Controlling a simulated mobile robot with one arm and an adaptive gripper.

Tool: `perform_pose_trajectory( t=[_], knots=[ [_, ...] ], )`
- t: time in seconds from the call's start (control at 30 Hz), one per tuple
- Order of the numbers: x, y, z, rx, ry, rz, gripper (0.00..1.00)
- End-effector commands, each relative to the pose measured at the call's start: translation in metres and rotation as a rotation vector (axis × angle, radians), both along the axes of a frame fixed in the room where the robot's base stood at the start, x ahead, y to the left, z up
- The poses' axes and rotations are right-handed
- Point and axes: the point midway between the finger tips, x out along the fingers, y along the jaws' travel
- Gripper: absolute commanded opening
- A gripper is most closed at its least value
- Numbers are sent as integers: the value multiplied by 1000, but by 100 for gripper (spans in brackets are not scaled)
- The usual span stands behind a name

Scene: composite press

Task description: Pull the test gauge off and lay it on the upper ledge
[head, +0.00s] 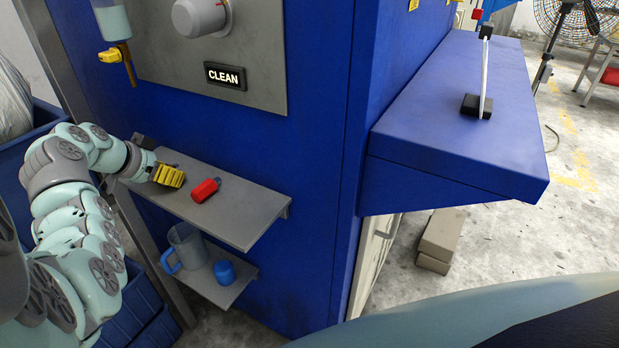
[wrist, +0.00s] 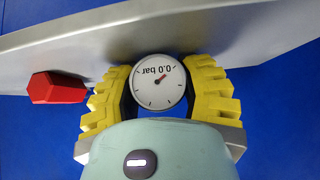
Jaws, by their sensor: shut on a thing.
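The test gauge (wrist: 155,82) has a round white dial with a small red needle. It reads "0.0 bar", upside down in the wrist view. My gripper (wrist: 157,90) has its two yellow fingers shut on the gauge from both sides. In the head view my gripper (head: 170,177) is at the left part of the upper ledge (head: 240,217), a grey shelf on the blue press. The gauge is hidden there behind the fingers. The ledge (wrist: 250,32) also shows close to the gauge in the wrist view; I cannot tell whether they touch.
A red fitting (head: 205,190) lies on the upper ledge, just right of my gripper. The lower shelf (head: 215,293) holds a grey mug (head: 187,245) and a blue object (head: 224,272). The ledge's right part is clear. A valve with a yellow handle (head: 109,55) hangs above.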

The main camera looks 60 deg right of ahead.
Motion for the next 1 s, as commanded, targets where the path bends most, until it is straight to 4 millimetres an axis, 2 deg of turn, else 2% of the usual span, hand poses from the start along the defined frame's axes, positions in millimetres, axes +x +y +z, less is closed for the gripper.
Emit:
perform_pose_trajectory(
  t=[0.07,0.1,0.4,0.77,1.0],
  knots=[
    [0,0,1,-1,-1,-1,0],
    [0,0,1,-1,0,0,44],
    [0,0,0,0,0,0,75],
    [0,2,2,0,0,0,77],
    [-1,20,23,-2,-2,2,77]
  ],
)
